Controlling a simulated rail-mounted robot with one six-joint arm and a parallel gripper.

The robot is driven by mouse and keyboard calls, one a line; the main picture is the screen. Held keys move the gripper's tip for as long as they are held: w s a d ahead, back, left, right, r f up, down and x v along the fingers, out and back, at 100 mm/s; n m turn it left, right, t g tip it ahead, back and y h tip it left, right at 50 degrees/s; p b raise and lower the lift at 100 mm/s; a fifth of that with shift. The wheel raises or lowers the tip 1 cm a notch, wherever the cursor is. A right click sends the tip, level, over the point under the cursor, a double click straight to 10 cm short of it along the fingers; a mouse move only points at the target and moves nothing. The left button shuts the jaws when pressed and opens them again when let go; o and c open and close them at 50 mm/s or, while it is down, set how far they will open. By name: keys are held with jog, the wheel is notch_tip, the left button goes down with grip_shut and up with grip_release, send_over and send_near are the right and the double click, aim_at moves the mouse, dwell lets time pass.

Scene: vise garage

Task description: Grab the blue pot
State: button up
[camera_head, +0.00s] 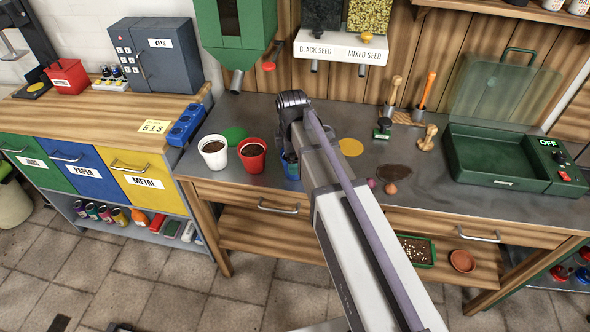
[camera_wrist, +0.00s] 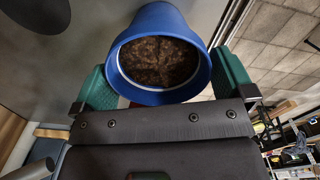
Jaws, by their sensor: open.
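The blue pot (camera_head: 291,168) stands on the grey bench top, to the right of the red pot, mostly hidden behind my arm. In the wrist view the blue pot (camera_wrist: 197,28) is full of dark soil and sits between the two green fingers of my gripper (camera_wrist: 160,85). The fingers are open, one on each side of the pot. I cannot tell whether either finger touches it.
A red pot (camera_head: 252,155) and a white pot (camera_head: 213,152), both with soil, stand to the left. A green dispenser (camera_head: 232,35) hangs behind. A green lidded box (camera_head: 500,150) and small tools (camera_head: 385,125) are to the right.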

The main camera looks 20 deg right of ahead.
notch_tip(320, 180, down, 2)
jog(key=shift+f+b, duration=0.2)
jog(key=shift+b, duration=0.2)
jog(key=shift+r, duration=0.2)
jog(key=shift+c, duration=0.2)
jog(key=c, duration=0.7)
notch_tip(320, 180, up, 10)
jog(key=p, duration=1.1)
jog(key=shift+r, duration=0.25)
